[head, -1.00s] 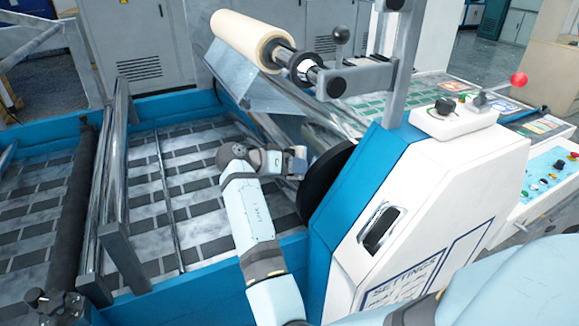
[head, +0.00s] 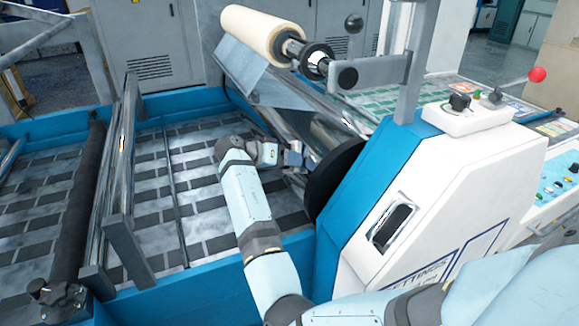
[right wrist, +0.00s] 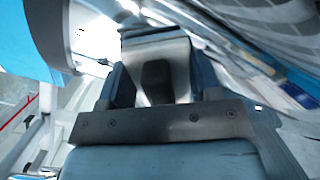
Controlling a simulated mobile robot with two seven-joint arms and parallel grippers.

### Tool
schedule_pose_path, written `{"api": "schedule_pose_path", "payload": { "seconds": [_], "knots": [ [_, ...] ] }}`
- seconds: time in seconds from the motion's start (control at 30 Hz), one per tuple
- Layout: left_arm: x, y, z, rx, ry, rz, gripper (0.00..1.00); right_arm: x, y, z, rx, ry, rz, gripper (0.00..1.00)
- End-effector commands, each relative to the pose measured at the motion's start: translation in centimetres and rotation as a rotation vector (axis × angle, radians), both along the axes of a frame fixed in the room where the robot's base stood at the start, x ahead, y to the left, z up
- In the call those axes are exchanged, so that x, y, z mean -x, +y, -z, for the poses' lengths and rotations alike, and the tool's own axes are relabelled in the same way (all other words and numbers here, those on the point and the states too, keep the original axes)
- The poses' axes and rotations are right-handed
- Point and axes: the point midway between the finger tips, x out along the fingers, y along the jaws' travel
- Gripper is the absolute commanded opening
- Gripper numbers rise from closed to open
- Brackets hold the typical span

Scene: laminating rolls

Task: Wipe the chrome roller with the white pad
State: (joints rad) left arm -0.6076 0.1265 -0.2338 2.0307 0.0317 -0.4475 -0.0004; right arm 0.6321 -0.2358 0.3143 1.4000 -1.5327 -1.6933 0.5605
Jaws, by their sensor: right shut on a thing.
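The chrome roller (head: 325,128) is a shiny cylinder running diagonally behind the black disc of the white-and-blue machine housing. A shiny curved surface, seemingly the roller (right wrist: 265,35), fills the upper right of the right wrist view. My right gripper (head: 294,156) is beside the roller's near end, left of the disc. In the head view the pad is mostly hidden by the fingers. I cannot tell whether it touches the roller. My left gripper is not in view.
The black disc (head: 334,183) is close to the right of my gripper. A cream film roll (head: 262,32) on a bracket hangs above. The blue frame (head: 190,278) and bars (head: 124,150) are to the left. The control housing (head: 450,170) is to the right.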

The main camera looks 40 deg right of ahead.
Motion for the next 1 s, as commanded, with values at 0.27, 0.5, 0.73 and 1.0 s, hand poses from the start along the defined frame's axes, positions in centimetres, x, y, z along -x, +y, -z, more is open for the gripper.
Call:
{"api": "schedule_pose_path", "payload": {
  "seconds": [0.27, 0.5, 0.73, 1.0],
  "knots": [
    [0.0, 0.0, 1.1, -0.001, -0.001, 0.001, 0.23, -2.1, -0.8, 0.2, 0.001, 0.0, 0.001, 0.39],
    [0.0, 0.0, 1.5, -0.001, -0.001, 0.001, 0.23, -2.9, -1.1, 0.2, 0.001, 0.001, 0.001, 0.39],
    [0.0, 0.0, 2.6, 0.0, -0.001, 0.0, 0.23, -4.7, -1.4, 0.2, 0.002, 0.0, 0.001, 0.39],
    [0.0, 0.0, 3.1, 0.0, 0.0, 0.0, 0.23, -5.8, -1.6, 0.0, 0.002, -0.001, 0.001, 0.39]
  ]
}}
